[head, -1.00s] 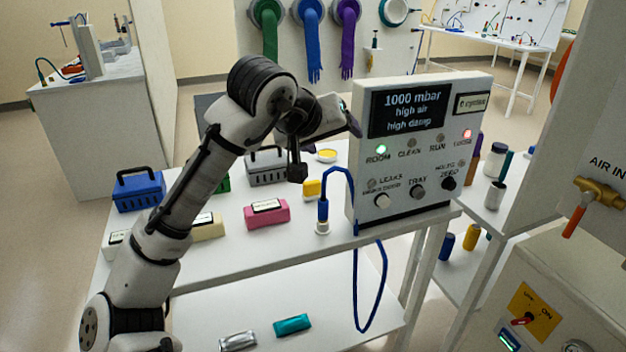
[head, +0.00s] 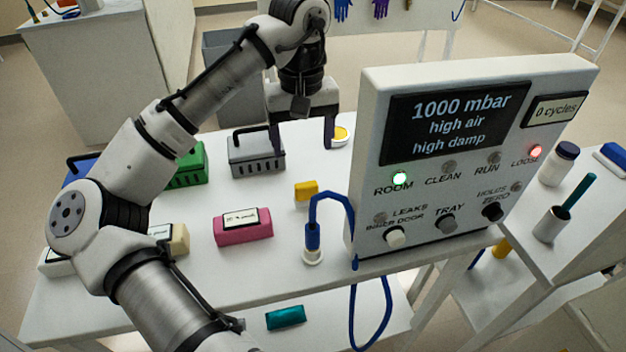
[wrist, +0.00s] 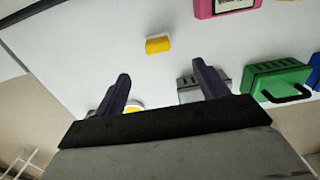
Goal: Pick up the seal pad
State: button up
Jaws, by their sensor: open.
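My gripper (head: 302,140) is open and empty, pointing down above the back part of the white table. Its two dark fingers also show in the wrist view (wrist: 161,76). No label names the seal pad. A small yellow block (head: 306,190) lies on the table, nearer the head camera than the fingers; in the wrist view the yellow block (wrist: 158,45) is beyond the fingertips, between their lines. A round yellow pad in a white dish (head: 343,135) is just right of the right finger, partly hidden by a finger in the wrist view (wrist: 135,108).
A grey basket (head: 256,157) stands beside the left finger, with a green basket (head: 190,168) further left. The control panel (head: 365,110) stands on the right.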

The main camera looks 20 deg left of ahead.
aim_at(307, 184)
notch_tip(307, 184, down, 8)
jog(key=shift+s+r, duration=0.1)
jog(key=shift+w+d+f+p, duration=0.15)
jog(key=shift+f+p, duration=0.1)
jog(key=shift+f, duration=1.1)
jog(key=shift+w+d+f+p, duration=0.1)
jog(key=shift+f+p, duration=0.1)
jog(key=shift+f, duration=1.15)
jog(key=shift+c, duration=0.4)
jog(key=c, duration=1)
